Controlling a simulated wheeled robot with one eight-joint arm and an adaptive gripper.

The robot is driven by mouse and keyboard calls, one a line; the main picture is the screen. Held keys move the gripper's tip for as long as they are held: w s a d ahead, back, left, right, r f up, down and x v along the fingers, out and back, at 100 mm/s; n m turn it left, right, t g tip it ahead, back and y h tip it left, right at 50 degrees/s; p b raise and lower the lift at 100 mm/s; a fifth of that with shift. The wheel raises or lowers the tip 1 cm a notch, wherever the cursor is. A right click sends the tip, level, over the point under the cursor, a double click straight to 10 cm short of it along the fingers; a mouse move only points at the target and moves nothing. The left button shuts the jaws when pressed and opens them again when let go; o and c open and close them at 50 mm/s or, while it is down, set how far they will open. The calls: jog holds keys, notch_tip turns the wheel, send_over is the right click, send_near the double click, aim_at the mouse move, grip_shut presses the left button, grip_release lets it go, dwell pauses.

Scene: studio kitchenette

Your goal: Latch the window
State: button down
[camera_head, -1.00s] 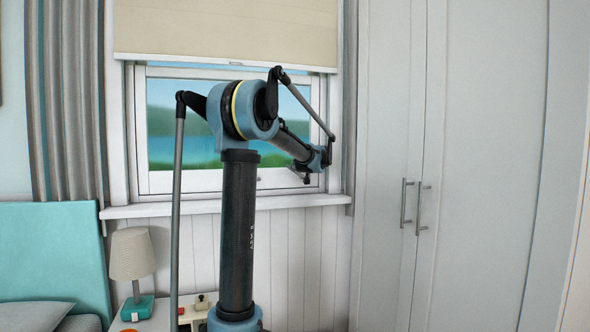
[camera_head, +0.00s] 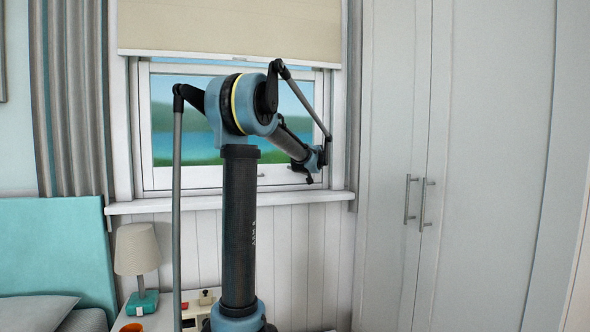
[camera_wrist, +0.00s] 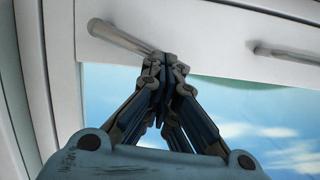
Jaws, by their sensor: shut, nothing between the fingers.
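The window (camera_head: 185,176) is a white framed pane beneath a half-lowered blind, with green hills and blue water outside. In the wrist view its white rail (camera_wrist: 210,45) carries a grey bar handle (camera_wrist: 118,38) at left and a second bar (camera_wrist: 285,53) at right. My gripper (camera_wrist: 165,65) is shut and empty. Its fingertips overlap the inner end of the left bar in the picture; I cannot tell whether they touch it. In the head view my gripper (camera_head: 309,180) is small, at the lower right of the window. My arm hides much of the pane.
A white sill (camera_head: 160,206) juts out below the window. A lamp (camera_head: 137,250) stands on a bedside table beside a teal headboard (camera_head: 50,240) at left. A tall white wardrobe (camera_head: 480,150) with two bar handles stands at right. A grey curtain (camera_head: 70,100) hangs at left.

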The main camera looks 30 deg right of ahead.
jog(key=shift+w+a+f, duration=0.15)
jog(key=shift+a+f, duration=0.2)
jog(key=shift+f, duration=0.25)
dwell(3.5)
dwell(0.6)
